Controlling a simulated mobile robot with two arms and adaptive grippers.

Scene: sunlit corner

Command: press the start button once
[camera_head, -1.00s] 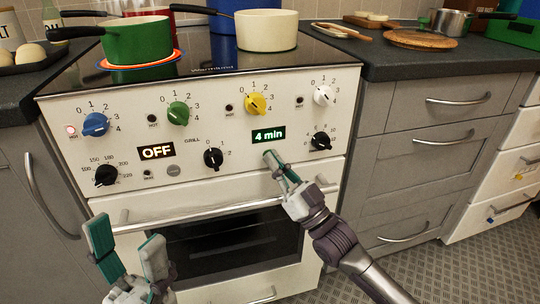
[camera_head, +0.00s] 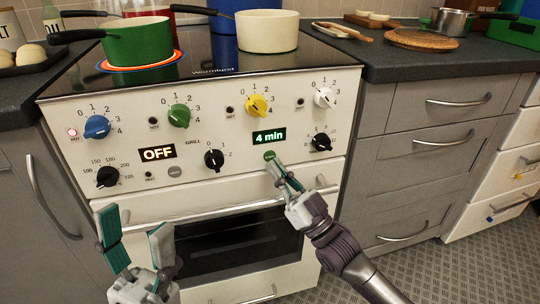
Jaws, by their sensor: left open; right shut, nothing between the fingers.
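A small round green button (camera_head: 270,155), which looks like the start button, sits on the white stove front just below a lit display (camera_head: 269,137) reading "4 min". My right gripper (camera_head: 275,167) is shut and empty, with its fingertips just below the button. The button face shows clear of them; I cannot tell the exact gap. My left gripper (camera_head: 135,229) is open and empty, low in front of the oven at the left.
Coloured knobs line the panel, with a display (camera_head: 157,153) reading "OFF" and a grey button (camera_head: 175,171). The oven handle (camera_head: 215,213) runs below.

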